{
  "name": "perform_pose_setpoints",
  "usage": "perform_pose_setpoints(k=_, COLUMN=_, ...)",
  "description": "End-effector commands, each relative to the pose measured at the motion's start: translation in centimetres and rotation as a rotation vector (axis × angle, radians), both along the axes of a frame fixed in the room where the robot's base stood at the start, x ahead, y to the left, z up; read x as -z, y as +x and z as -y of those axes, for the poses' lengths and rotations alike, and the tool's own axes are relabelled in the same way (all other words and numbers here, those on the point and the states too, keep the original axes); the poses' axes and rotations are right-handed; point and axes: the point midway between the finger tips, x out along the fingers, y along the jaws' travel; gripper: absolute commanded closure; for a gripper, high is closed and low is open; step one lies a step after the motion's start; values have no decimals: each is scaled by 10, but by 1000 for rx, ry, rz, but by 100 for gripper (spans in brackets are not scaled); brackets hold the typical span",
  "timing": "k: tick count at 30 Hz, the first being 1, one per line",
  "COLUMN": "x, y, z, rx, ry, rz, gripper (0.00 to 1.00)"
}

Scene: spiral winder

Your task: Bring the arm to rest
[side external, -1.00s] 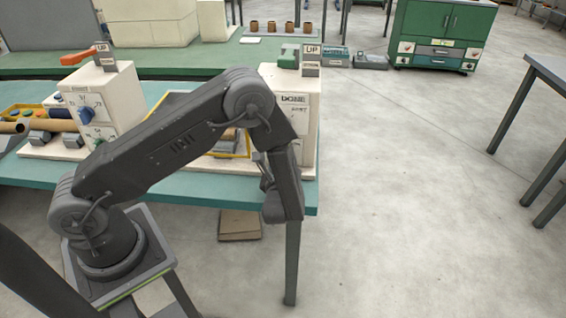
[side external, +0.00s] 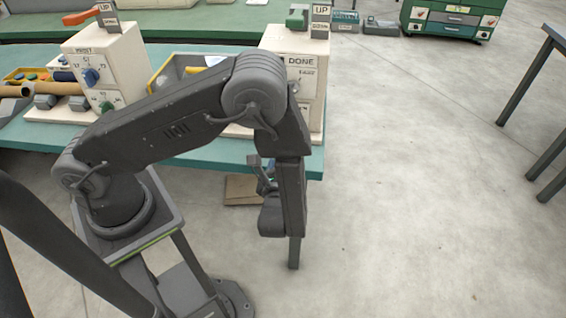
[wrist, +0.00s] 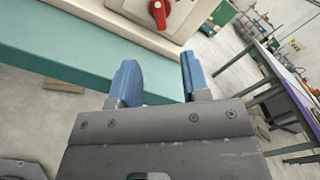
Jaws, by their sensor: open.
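My gripper shows in the wrist view (wrist: 158,82) with two blue-padded fingers spread apart and nothing between them. In the side view my forearm hangs down past the front edge of the teal table (side external: 215,152), near its right end. The gripper's fingers are mostly hidden there behind my wrist. In the wrist view the fingers point toward the edge of the teal table (wrist: 60,55) and a cream box with a red knob (wrist: 158,12).
A cream control box marked DONE (side external: 308,75) stands at the table's right end. Another cream box with blue and green knobs (side external: 100,68) stands at the left. A yellow-rimmed tray (side external: 165,68) lies between them. The floor to the right (side external: 420,200) is clear.

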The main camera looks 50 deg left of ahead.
Motion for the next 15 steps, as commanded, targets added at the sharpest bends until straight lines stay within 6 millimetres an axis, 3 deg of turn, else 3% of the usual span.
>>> perform_pose_setpoints(k=15, x=-3, y=-7, z=4, rx=-15, ry=-8, rz=2, gripper=57)
